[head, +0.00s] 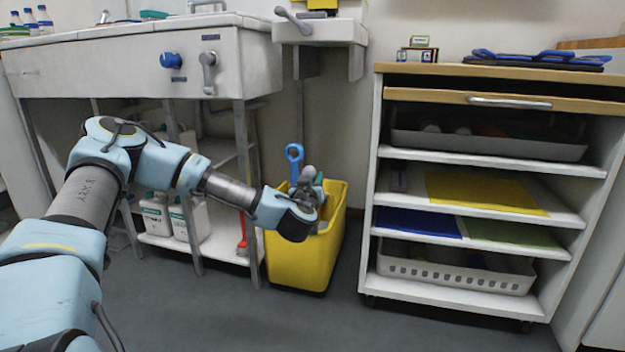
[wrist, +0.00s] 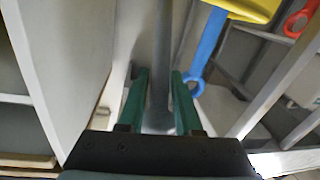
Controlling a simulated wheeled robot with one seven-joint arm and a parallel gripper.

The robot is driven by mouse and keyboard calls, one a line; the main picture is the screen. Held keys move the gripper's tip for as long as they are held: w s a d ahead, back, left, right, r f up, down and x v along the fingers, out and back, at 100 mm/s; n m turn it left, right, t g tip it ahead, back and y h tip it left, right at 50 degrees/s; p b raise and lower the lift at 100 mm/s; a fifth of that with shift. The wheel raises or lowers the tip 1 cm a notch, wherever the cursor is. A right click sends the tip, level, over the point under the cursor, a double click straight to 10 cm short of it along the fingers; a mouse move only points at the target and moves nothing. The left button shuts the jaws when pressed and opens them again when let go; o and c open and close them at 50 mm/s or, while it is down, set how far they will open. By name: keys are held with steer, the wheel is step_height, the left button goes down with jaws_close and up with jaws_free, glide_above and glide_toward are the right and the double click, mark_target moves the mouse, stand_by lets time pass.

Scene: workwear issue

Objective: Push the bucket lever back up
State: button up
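The yellow bucket (head: 296,262) stands on the floor below the small sink. Its blue lever (head: 294,153) rises above the rim and ends in a ring. My gripper (head: 312,178) is over the bucket, close to the right of the lever in the head view. In the wrist view my gripper (wrist: 161,88) has its green fingers apart, with nothing seen held. There the blue lever (wrist: 205,50) hangs down from the yellow bucket (wrist: 250,8), its ring just outside the right finger. Whether the finger touches the lever cannot be told. My wrist hides part of the bucket's inside.
A grey pipe (wrist: 163,50) shows between my fingers, apparently behind them. A white shelf cart (head: 477,213) stands right of the bucket. The metal sink bench (head: 130,65) and its legs are at left, with white jugs (head: 190,219) below. Open floor lies in front.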

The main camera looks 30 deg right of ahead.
jaws_close()
stand_by(1.0)
